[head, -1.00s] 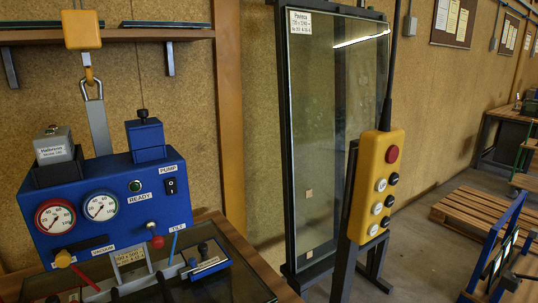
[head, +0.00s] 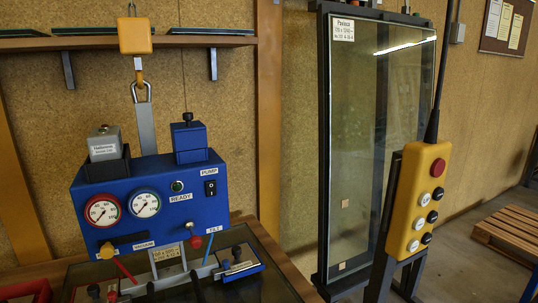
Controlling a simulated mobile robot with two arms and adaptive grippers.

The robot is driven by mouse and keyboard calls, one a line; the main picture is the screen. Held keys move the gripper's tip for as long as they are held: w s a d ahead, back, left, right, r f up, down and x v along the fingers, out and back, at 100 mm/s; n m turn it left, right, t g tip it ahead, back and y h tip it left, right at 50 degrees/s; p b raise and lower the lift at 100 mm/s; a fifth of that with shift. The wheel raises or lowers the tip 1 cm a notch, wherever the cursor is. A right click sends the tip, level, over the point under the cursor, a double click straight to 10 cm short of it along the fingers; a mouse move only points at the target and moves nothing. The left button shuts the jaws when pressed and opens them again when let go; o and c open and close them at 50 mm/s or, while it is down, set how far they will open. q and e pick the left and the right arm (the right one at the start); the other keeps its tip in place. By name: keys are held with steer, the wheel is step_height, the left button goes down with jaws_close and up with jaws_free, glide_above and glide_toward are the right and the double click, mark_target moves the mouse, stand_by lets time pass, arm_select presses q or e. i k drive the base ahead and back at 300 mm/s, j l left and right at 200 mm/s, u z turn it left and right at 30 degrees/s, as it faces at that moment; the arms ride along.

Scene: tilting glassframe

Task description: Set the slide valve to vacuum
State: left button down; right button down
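The blue vacuum lifter box (head: 165,215) hangs from a hook in the left half of the head view. At its lower left is a yellow valve knob (head: 106,250) at the left end of a dark slot (head: 130,238). The white VACUUM label (head: 143,245) sits just right of the knob, below the slot. Two round gauges (head: 103,210) have needles near the low end. A READY lamp (head: 177,186) looks dark. A black PUMP switch (head: 210,188) is at the right. A red-knobbed lever (head: 195,242) is beside the TILT label. Neither gripper is in view.
A yellow pendant (head: 418,200) with a red button hangs at the right. Behind it a glass pane (head: 375,130) stands in a dark frame. A glass-topped table (head: 275,270) lies below the lifter. A wooden pallet (head: 510,232) is on the floor at far right.

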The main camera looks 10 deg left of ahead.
mark_target(106, 251)
steer(key=u, duration=0.4)
steer(key=j+u, duration=0.15)
steer(key=u, duration=0.2)
steer(key=j+u, duration=0.1)
steer(key=u, duration=0.3)
